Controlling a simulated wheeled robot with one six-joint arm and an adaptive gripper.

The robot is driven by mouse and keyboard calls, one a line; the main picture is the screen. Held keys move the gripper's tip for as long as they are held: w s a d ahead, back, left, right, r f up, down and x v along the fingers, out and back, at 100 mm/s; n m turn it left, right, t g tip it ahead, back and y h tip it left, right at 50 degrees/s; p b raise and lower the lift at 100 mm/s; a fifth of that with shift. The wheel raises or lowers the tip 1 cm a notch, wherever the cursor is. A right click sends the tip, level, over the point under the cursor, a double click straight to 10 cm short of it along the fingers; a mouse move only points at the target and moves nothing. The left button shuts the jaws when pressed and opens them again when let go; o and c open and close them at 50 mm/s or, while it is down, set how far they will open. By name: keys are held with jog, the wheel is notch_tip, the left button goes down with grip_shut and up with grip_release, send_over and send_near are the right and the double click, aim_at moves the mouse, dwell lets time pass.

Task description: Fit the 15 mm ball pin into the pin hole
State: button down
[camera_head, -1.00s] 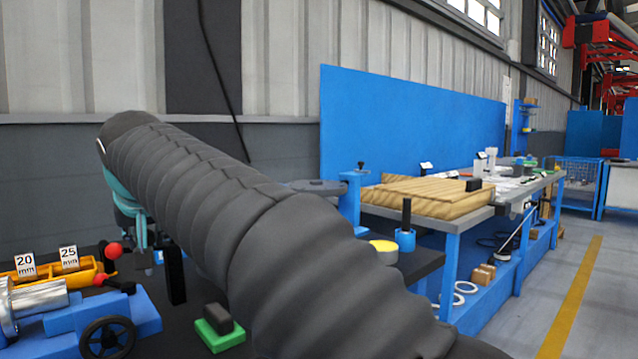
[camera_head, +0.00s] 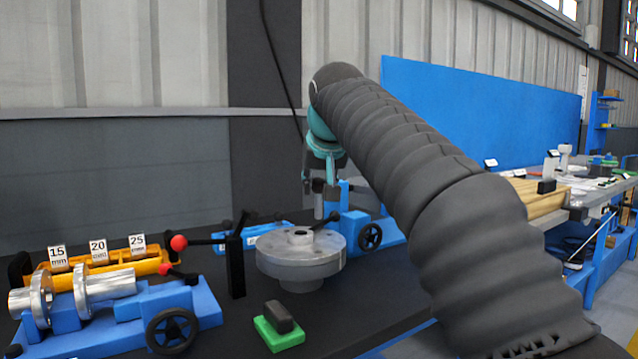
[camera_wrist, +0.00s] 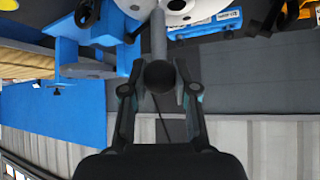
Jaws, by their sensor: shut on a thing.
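My gripper (camera_head: 321,178) is at the far side of the bench, pointing down, and is shut on the ball pin. In the wrist view, my gripper's fingers (camera_wrist: 158,88) close around the pin's dark ball end, and the ball pin (camera_wrist: 158,36) shows its grey shaft reaching past the fingertips. The pin is also seen as a small grey shaft in the head view (camera_head: 319,206). The flanged shell (camera_head: 290,262) is a grey round disc just in front of and below the pin. I cannot make out the pin hole.
A yellow rack (camera_head: 130,266) with 15, 20 and 25 mm labels stands at the left. A blue fixture (camera_head: 205,305) with shiny cylinders is before it. A black post (camera_head: 236,265) stands left of the shell. A green block (camera_head: 279,335) lies in front.

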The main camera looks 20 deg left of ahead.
aim_at(319, 211)
jog(key=shift+f+b, duration=2.35)
jog(key=shift+f, duration=0.55)
jog(key=shift+f+b, duration=1.6)
jog(key=shift+f, duration=1.25)
dwell(0.6)
jog(key=c, duration=0.8)
grip_release()
jog(key=v, duration=1.2)
